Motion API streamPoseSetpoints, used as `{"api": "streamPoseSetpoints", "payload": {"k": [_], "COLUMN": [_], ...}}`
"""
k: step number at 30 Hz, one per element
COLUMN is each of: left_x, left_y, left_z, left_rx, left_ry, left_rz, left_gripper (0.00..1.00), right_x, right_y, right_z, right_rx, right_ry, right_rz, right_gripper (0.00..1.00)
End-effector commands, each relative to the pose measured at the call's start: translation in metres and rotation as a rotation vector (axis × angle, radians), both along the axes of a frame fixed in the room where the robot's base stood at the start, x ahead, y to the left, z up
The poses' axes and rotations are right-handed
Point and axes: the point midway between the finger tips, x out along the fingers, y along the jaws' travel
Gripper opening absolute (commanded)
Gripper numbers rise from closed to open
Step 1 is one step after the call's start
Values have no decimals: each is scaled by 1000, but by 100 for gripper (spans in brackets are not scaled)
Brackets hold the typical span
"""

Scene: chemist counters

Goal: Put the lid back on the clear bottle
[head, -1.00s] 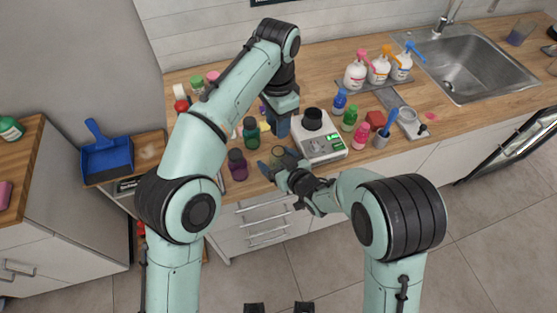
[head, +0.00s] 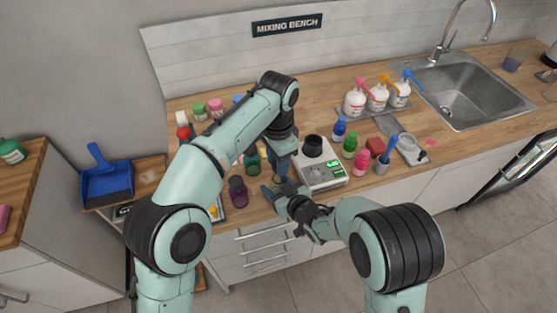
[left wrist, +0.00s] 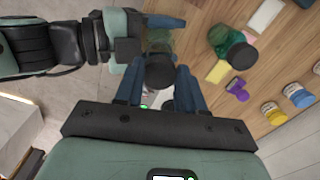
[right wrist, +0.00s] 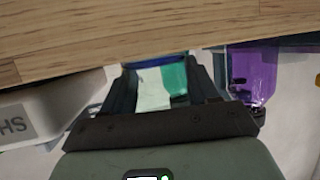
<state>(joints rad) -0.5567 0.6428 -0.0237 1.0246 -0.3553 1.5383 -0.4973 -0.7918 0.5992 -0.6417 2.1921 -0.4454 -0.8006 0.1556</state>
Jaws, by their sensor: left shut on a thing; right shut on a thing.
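The clear bottle (right wrist: 153,90), with a pale label and a greenish tint, is between the fingers of my right gripper (right wrist: 165,80), which is shut on it in front of the counter edge. In the left wrist view the clear bottle (left wrist: 157,38) is gripped by blue fingers. My left gripper (left wrist: 158,85) is shut on a black lid (left wrist: 160,72), which is above the bottle's mouth in that view. I cannot tell whether lid and bottle touch. In the head view my left gripper (head: 281,163) is just above my right gripper (head: 277,187); the lid is hidden there.
A purple bottle (head: 238,191) stands close left of the grippers at the counter edge. A dark green bottle (left wrist: 228,43) with a black cap stands behind. A white scale (head: 318,175) is close on the right. Pump bottles (head: 355,103) and the sink (head: 460,98) are farther right.

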Motion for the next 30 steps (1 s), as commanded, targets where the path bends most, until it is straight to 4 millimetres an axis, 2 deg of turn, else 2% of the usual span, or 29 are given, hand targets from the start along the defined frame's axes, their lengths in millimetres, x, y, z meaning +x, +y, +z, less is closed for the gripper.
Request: {"api": "streamPoseSetpoints", "payload": {"k": [4, 19, 30], "left_x": [0, 0, -1], "left_y": [0, 0, 0], "left_z": [-9, -9, -26], "left_rx": [-1, -1, 0], "left_ry": [-1, -1, 0], "left_rz": [0, 0, -2], "left_gripper": [11, 11, 11], "right_x": [0, 0, 0], "right_y": [0, 0, 0], "right_z": [0, 0, 0], "right_rx": [1, 1, 1], "right_ry": [-1, -1, -1], "right_rz": [0, 0, 0], "right_gripper": [4, 4, 4]}}
